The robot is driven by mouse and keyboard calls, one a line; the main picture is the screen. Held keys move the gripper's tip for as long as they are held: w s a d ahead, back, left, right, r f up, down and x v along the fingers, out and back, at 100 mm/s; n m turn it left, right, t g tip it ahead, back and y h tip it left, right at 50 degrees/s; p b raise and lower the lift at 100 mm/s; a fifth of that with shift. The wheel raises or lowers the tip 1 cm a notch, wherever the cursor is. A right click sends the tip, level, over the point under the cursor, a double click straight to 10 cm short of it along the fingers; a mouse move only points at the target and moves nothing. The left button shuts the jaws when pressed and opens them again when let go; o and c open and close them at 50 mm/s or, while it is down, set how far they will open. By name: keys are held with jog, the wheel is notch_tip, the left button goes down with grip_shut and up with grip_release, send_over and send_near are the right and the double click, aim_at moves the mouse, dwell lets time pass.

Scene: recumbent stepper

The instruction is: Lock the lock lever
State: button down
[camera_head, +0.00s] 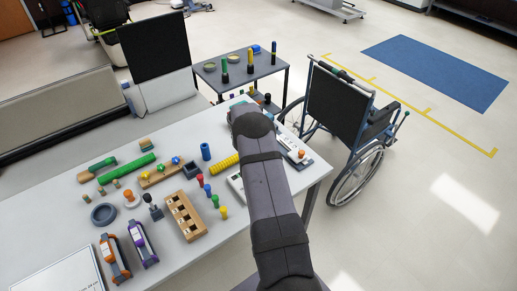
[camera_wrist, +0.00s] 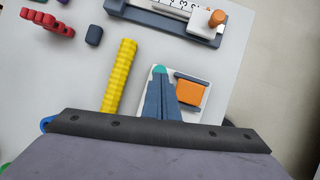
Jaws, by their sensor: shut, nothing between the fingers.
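A small white plate (camera_wrist: 147,82) on the table carries an orange block (camera_wrist: 188,94) set between dark bars. A teal rounded tip (camera_wrist: 159,69) shows at the plate's far edge. This looks like the lock fixture, but I cannot tell for sure which part is the lever. My gripper (camera_wrist: 160,80) is shut and empty, its blue-grey fingers over the plate just left of the orange block. The fingers hide the part below the teal tip; I cannot tell whether they touch it. In the head view, my arm covers most of the plate (camera_head: 235,184).
A ribbed yellow rod (camera_wrist: 119,75) lies just left of the plate. A slider with an orange knob (camera_wrist: 216,18) lies beyond it. A wooden peg block (camera_head: 185,215) and colored pegs stand left of my arm. A wheelchair (camera_head: 345,115) stands right of the table.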

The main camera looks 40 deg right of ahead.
jog(key=b+v, duration=0.1)
jog(key=v, duration=1.2)
jog(key=shift+s+a+b, duration=0.15)
jog(key=shift+b, duration=0.2)
